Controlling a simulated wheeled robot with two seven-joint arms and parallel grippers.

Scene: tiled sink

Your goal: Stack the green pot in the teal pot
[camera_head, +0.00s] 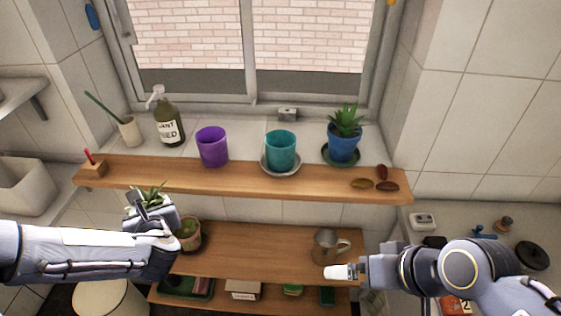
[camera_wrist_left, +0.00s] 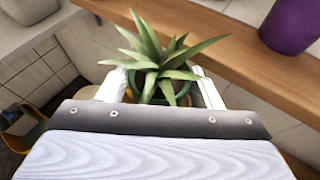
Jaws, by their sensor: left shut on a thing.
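The teal pot (camera_head: 281,150) stands upright on a pale saucer (camera_head: 268,168) on the upper wooden shelf; it looks empty. My left gripper (camera_head: 150,203) is shut on a potted spiky plant in front of the shelf's left part, lower left of the teal pot and apart from it. In the left wrist view the plant (camera_wrist_left: 165,58) rises between the two white fingers, with a little green pot rim showing; most of this pot is hidden. My right gripper (camera_head: 342,272) is low at the right, near a metal mug; its fingers show edge-on.
The lower shelf (camera_head: 255,252) holds a metal mug (camera_head: 326,247) and a cactus pot (camera_head: 189,235).

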